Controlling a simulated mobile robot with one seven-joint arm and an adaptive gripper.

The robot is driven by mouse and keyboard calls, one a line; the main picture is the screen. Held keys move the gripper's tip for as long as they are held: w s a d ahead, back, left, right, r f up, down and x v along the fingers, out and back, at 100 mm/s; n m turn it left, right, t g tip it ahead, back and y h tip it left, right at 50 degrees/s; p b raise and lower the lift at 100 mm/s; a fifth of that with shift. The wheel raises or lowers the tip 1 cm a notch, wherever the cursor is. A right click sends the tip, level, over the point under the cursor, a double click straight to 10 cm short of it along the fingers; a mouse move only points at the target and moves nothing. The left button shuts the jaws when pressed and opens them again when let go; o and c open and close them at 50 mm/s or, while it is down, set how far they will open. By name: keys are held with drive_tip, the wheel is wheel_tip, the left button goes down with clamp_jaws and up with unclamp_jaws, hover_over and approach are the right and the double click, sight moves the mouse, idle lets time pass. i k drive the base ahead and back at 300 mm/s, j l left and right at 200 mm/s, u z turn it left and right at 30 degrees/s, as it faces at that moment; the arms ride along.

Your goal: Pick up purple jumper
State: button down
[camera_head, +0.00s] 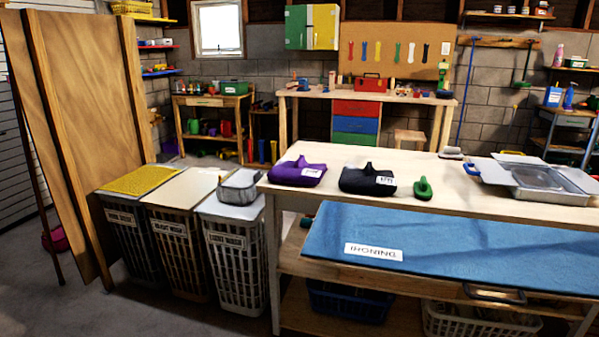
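The purple jumper (297,171) lies folded on the left end of the wooden table (450,177), near its edge. A white label shows on its right front side. A folded black garment (366,179) with a white label lies to its right, a small gap apart. My gripper is not in view.
A green brush-like object (423,189) and a metal tray with open flaps (540,178) are also on the table. Labelled hampers (234,250) stand left of it. Leaning wood panels (85,130) stand far left.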

sight(286, 170)
drive_tip(key=i+j+z, duration=0.25)
drive_tip(key=i+j, duration=0.2)
drive_tip(key=j, duration=0.2)
drive_tip(key=i+j+z, duration=0.3)
drive_tip(key=j, duration=0.45)
drive_tip(key=i+j+z, duration=0.15)
drive_tip(key=i+j, duration=0.15)
drive_tip(key=i+j+z, duration=0.1)
drive_tip(key=j, duration=0.4)
drive_tip(key=i+j+z, duration=0.15)
drive_tip(key=j, duration=0.3)
drive_tip(key=i+j+z, duration=0.15)
drive_tip(key=j, duration=0.3)
